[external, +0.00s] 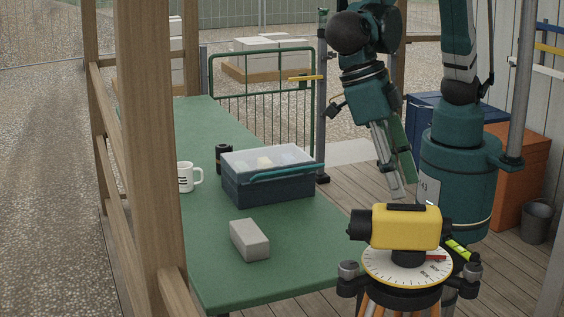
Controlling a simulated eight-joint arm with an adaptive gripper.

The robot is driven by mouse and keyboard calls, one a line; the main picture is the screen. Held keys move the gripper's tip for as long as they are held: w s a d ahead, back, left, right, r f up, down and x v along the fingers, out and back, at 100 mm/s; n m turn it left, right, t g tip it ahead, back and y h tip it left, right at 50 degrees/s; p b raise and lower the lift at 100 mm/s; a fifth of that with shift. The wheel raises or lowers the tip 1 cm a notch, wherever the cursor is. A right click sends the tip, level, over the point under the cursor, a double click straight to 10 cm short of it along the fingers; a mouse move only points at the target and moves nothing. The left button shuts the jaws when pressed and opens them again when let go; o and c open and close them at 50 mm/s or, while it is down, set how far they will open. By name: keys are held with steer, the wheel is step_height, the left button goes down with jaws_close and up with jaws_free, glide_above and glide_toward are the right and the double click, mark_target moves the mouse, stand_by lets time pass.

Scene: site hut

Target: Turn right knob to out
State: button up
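A yellow surveying level (405,228) with black ends sits on a round white graduated dial (385,272) on a tripod. A grey-topped right knob (472,270) shows at the dial's right edge, and a matching left knob (348,270) at its left edge. A short red mark (436,258) lies on the dial's right part. My gripper (398,190) points down above and behind the yellow level, apart from the right knob. Its fingers look close together from this side, and I cannot tell whether they are open or shut. I see nothing held.
A green table (210,262) at left holds a lidded box (262,186), a white mug (186,177), a dark cylinder (223,158) and a grey block (249,240). A yellow-green vial (457,248) sits beside the dial. A metal post (519,90) stands at right.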

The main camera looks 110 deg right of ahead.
steer(key=shift+x, duration=3.45)
steer(key=c, duration=0.8)
